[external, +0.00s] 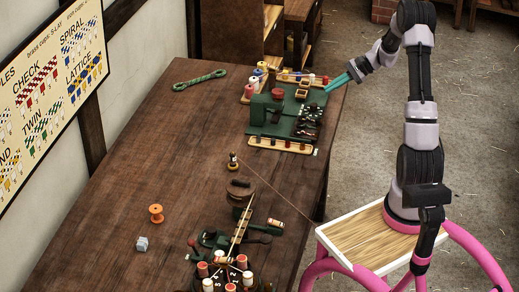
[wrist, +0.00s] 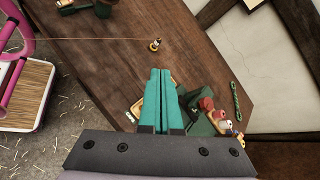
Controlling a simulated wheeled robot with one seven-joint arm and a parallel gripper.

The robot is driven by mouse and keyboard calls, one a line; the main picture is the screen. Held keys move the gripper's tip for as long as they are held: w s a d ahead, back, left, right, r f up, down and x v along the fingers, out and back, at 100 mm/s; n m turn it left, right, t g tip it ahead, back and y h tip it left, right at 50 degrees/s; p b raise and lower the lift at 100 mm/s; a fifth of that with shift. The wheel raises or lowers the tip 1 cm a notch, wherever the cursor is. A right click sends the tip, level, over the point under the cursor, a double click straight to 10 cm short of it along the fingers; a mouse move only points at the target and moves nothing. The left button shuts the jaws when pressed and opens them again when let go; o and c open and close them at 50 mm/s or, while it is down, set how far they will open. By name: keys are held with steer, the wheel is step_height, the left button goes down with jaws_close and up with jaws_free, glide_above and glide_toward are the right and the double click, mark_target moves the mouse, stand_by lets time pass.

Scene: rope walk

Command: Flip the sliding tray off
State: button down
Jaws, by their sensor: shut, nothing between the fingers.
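My gripper (external: 329,90) has teal fingers, shut and empty, at the right edge of the green machine (external: 265,113) at the table's far end. I cannot tell whether the fingertips touch the machine. In the wrist view the fingers (wrist: 158,72) lie side by side and hide part of the machine behind them. A pale wooden tray with red-brown spools (external: 281,145) lies along the machine's near side. Another pale tray with spools (external: 301,77) lies along its far side. I cannot tell which of these is the sliding tray, nor its on or off state.
A green rope coil (external: 200,80) lies left of the machine. A thin cord runs from a small post (external: 233,161) to the right over the table edge. The table's middle left is clear.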

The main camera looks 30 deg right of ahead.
steer(key=w+d+f+m+t, duration=0.1)
steer(key=d+f+m+t, duration=0.2)
steer(key=d+f, duration=0.3)
steer(key=w+d+f+m+t, duration=0.1)
steer(key=d+f+m+t, duration=0.3)
steer(key=f, duration=0.8)
steer(key=w+d+f+m+t, duration=0.1)
steer(key=d+f+m+t, duration=0.2)
steer(key=d+f+m, duration=0.3)
step_height(320, 180, down, 4)
steer(key=d, duration=0.2)
steer(key=shift+d+t, duration=0.3)
steer(key=shift+d, duration=0.05)
steer(key=shift+f, duration=0.1)
glide_toward(301, 123)
steer(key=shift+d+r, duration=0.25)
steer(key=shift+r, duration=0.8)
steer(key=shift+a, duration=0.1)
steer(key=x, duration=0.6)
steer(key=a+x, duration=0.1)
steer(key=x, duration=0.2)
steer(key=shift+s+a, duration=0.1)
steer(key=shift+a, duration=0.15)
steer(key=shift+r, duration=0.1)
steer(key=shift+a, duration=0.1)
